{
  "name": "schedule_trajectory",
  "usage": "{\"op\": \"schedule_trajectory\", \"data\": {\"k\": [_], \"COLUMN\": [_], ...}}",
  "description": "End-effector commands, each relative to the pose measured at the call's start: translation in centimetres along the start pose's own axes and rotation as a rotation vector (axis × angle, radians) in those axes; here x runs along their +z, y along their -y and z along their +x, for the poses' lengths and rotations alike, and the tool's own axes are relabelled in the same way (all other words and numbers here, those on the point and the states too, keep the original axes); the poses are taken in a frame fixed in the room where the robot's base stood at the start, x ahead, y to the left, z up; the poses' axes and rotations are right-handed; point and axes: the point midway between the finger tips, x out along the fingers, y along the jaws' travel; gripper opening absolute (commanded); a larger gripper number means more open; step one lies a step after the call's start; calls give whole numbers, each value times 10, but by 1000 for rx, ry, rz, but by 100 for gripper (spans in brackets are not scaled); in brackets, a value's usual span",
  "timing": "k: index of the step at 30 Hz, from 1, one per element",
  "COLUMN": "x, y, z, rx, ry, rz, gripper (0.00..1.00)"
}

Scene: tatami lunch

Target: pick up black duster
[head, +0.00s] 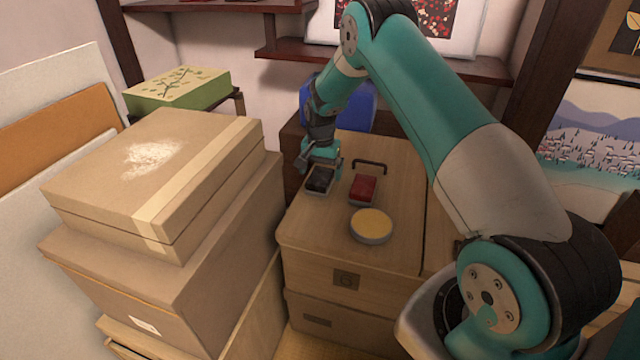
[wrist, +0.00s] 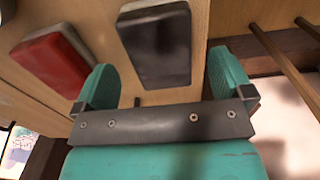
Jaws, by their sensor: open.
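The black duster (head: 319,179) lies on top of a light wooden chest (head: 312,224), at its far left part. It has a pale base and shows in the wrist view (wrist: 153,48) just ahead of the fingers. My gripper (head: 322,160) is over the far end of the duster in the head view. In the wrist view my gripper (wrist: 165,82) is open, with one teal finger on each side and the duster lined up beyond the gap. Nothing is held. Whether the fingers touch the chest top I cannot tell.
A red duster (head: 362,189) lies right of the black one, with a dark handle (head: 370,165) behind it. A round yellow-topped tin (head: 371,225) stands nearer. Stacked cardboard boxes (head: 215,240) rise close on the left. A blue object (head: 352,105) is behind.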

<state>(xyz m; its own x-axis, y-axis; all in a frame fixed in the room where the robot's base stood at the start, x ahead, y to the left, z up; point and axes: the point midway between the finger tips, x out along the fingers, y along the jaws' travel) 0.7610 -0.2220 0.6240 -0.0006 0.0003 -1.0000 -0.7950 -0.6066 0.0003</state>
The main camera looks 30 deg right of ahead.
Motion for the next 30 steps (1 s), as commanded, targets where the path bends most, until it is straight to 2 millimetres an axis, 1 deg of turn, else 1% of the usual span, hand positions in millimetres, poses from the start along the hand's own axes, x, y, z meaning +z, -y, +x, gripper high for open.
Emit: {"op": "schedule_trajectory", "data": {"k": [1,4,7,13,14,15,17,18,20,21,30], "x": [0,0,0,0,0,0,0,0,0,0,-1], "y": [1,1,1,1,1,1,1,1,1,1,1], "z": [11,22,26,26,26,26,26,26,26,26,23], "rx": [2,0,-1,-1,-1,-1,-1,-1,0,0,-1], "ry": [2,0,-1,-1,-1,-1,-1,-1,-1,0,-1], "rz": [0,0,0,0,0,0,0,0,0,0,-1], "gripper": [98,98,98,98,91,82,68,59,45,43,43]}}
